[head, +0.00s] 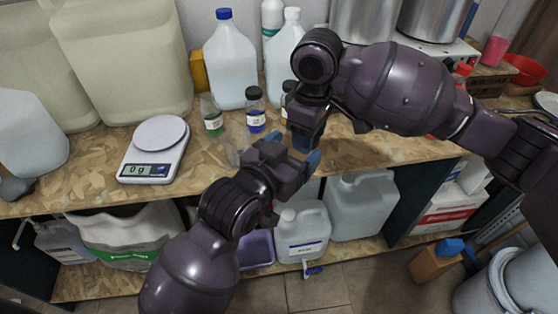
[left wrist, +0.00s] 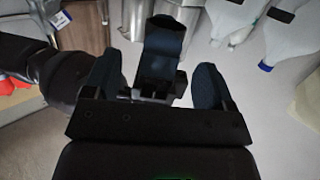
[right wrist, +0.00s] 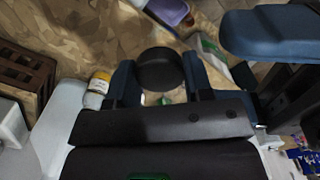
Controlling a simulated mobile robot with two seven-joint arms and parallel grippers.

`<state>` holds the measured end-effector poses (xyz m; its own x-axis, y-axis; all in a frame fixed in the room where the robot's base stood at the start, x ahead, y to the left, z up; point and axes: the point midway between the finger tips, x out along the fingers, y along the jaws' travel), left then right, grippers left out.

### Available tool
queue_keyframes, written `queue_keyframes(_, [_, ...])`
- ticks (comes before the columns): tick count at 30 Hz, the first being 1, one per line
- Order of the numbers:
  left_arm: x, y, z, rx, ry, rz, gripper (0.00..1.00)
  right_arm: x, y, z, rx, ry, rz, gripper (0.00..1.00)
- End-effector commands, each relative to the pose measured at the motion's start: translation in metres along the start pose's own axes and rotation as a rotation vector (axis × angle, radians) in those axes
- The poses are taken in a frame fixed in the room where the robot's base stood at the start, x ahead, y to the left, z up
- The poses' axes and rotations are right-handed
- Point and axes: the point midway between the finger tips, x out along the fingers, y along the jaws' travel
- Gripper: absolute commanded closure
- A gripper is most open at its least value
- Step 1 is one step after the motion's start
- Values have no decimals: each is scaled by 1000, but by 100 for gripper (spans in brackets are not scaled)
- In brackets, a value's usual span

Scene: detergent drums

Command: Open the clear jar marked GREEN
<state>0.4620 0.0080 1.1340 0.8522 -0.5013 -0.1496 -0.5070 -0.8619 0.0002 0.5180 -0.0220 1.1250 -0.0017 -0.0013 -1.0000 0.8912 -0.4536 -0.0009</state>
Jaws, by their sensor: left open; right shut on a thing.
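A clear jar (head: 213,116) with green contents and a white label stands on the bench without a visible lid; its lettering is too small to read. My right gripper (right wrist: 160,80) is shut on a round black lid (right wrist: 158,68), right of that jar and above the bench's front edge. The lid is hidden in the head view. Whether anything hangs below the lid is unclear. My left gripper (head: 285,165) is open and empty, close to the right gripper. In the left wrist view the right gripper appears beyond the left fingers (left wrist: 155,85).
A blue-filled jar (head: 255,110) with a black lid stands right of the green one. A faint clear vessel (head: 236,152) is near the left gripper. A scale (head: 155,150) reading 0 g is at left. Large jugs (head: 230,60) line the back.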

Motion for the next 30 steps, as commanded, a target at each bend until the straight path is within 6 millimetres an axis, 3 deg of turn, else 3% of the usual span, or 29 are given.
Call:
queue_keyframes(9, [39,0,0,0,0,0,22,0,0,0,0,0,0,82])
queue_keyframes(22, [46,0,0,0,0,0,22,0,0,0,0,0,0,82])
queue_keyframes(30, [46,0,0,0,0,0,62,0,0,0,0,1,0,82])
